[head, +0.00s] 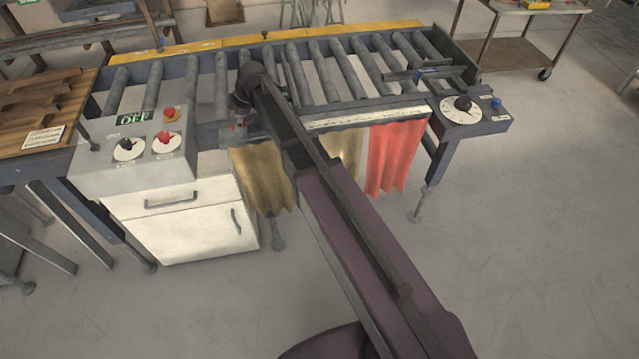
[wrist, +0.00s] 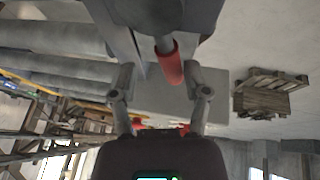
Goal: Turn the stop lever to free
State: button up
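The stop lever appears to be the short bar with a red grip (wrist: 170,66) in the wrist view. It hangs from a dark grey block (wrist: 165,15) at the top of that picture. My gripper (wrist: 160,72) is open, with one finger on each side of the red grip in the picture. A gap shows between each finger and the grip; I cannot tell their difference in depth. In the head view my gripper (head: 240,106) is at the conveyor's near edge, mostly hidden by my arm. Any lever markings are not visible.
The roller conveyor (head: 221,85) runs across the head view. A control box (head: 95,172) with knobs and a lit green display stands left of my gripper, above a white cabinet (head: 190,225). Curtains (head: 396,155) hang below the rail. A dial (head: 461,110) is at the right end.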

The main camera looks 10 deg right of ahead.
aim_at(244, 123)
jog(key=shift+s+d+r+p, duration=0.1)
jog(key=shift+r+p, duration=0.4)
jog(key=p+v, duration=0.3)
jog(key=v, duration=0.1)
jog(key=shift+d+p, duration=0.1)
jog(key=shift+p, duration=0.25)
jog(key=p+v, duration=0.8)
jog(key=v, duration=0.1)
jog(key=s+d+f+m+g+h+b, duration=0.1)
jog(key=s+d+f+m+h+b, duration=0.1)
jog(key=s+d+f+m+b, duration=0.6)
jog(key=s+d+f+m+g+h+b, duration=0.1)
jog(key=s+d+f+m+h+b, duration=0.1)
jog(key=s+d+f+m+b, duration=0.6)
jog(key=shift+s+d+f+m+b, duration=0.25)
jog(key=shift+s+f+m+b, duration=0.15)
jog(key=shift+s+f+b, duration=1.7)
jog(key=shift+s+f+p, duration=0.2)
jog(key=shift+f+p, duration=0.25)
